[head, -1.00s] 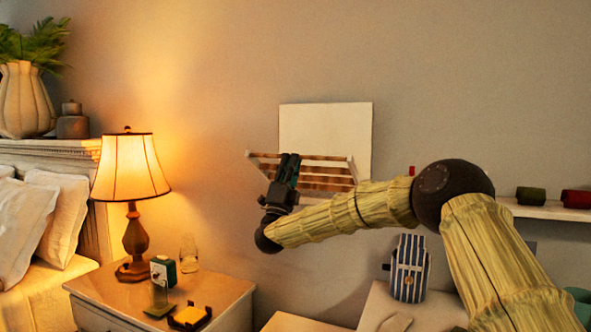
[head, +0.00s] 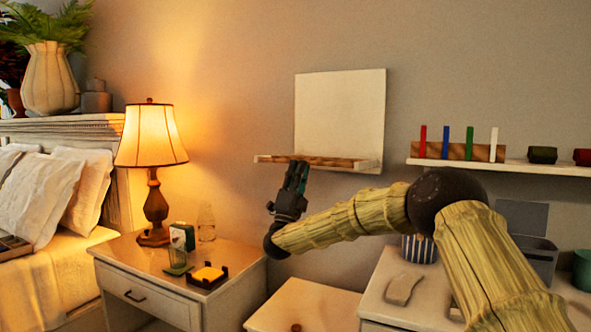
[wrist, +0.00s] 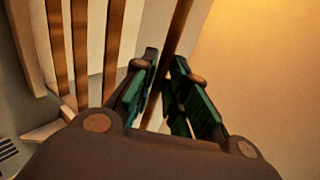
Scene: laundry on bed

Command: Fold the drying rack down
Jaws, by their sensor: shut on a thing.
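The drying rack (head: 335,162) is a slatted frame hinged at the bottom of a white wall panel (head: 340,112). In the head view it shows nearly edge-on and sticks out from the wall about level. My gripper (head: 297,168) is at its front edge, reaching up from below. In the wrist view my gripper (wrist: 163,75) has its two green-padded fingers closed around the rack's outer wooden bar (wrist: 180,30). More wooden bars and the white frame of the rack (wrist: 82,50) show to the left. The hinge is hidden.
A lit lamp (head: 150,140) and small items stand on the nightstand (head: 140,290) at left. A wall shelf (head: 460,165) with colored pegs is at right. A striped object (head: 420,248) sits on the cabinet below, partly behind my arm. The wall beside the rack is bare.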

